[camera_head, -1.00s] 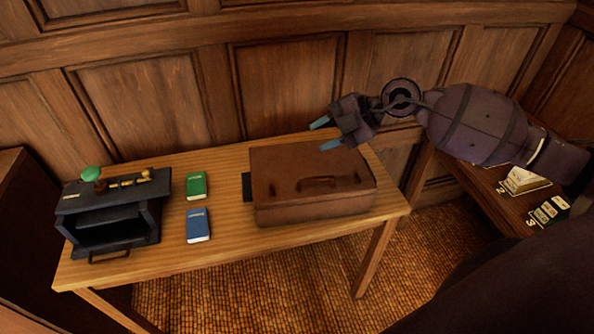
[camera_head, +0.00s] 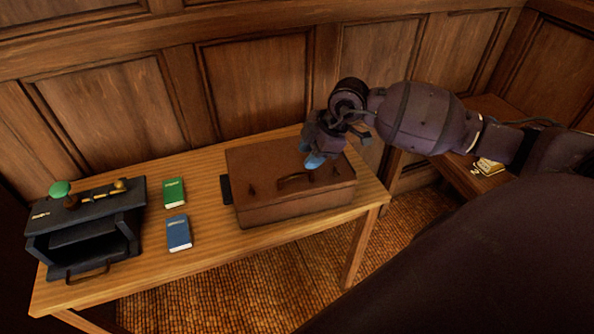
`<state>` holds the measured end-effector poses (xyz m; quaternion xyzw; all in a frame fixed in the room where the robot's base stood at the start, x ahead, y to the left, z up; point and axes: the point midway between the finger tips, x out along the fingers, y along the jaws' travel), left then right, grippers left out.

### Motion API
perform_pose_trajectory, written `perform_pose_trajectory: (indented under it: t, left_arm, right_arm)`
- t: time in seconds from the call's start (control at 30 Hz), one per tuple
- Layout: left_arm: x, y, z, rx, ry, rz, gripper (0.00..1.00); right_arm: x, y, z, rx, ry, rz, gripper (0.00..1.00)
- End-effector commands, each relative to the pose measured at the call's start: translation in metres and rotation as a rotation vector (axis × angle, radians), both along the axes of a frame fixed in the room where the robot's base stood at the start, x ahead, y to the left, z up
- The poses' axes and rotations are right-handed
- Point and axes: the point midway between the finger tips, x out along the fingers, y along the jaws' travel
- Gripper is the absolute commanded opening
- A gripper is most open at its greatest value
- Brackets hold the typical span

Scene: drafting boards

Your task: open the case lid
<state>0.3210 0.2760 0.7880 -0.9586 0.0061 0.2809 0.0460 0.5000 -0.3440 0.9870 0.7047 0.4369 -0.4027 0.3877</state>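The brown case (camera_head: 262,207) lies on the wooden table with its lid (camera_head: 262,160) shut. A handle (camera_head: 296,178) and two small latches show along the front part of the lid's top. My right gripper (camera_head: 312,158) is over the right part of the lid, a little behind the handle, with its bluish fingertips pointing down toward it. I cannot tell whether the tips touch the lid, and the gap between the fingers is not clear. No object shows in them. My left gripper is out of view.
On the wooden table (camera_head: 205,246), a green book (camera_head: 174,192) and a blue book (camera_head: 179,232) lie left of the case. A black open-fronted box (camera_head: 85,230) with a green knob stands further left. Wood panelling rises behind. A side table (camera_head: 455,172) is at right.

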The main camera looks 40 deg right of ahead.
Motion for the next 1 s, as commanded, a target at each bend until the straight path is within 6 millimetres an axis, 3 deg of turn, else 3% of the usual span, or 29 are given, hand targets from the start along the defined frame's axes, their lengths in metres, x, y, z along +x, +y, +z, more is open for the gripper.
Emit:
perform_pose_trajectory:
  t: [0.2, 0.4, 0.87, 1.0]
  left_arm:
    - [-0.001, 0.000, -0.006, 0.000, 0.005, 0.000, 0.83]
    - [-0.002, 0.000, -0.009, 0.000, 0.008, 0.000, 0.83]
    - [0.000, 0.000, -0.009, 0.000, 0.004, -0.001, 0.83]
    - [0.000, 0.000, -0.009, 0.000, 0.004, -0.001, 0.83]
  right_arm:
    - [0.011, 0.012, -0.036, 0.002, 0.001, 0.001, 0.38]
    - [0.019, 0.019, -0.056, 0.001, -0.001, 0.001, 0.38]
    - [0.021, 0.022, -0.064, 0.000, -0.001, 0.002, 0.38]
    - [0.021, 0.022, -0.064, 0.000, -0.001, 0.002, 0.17]
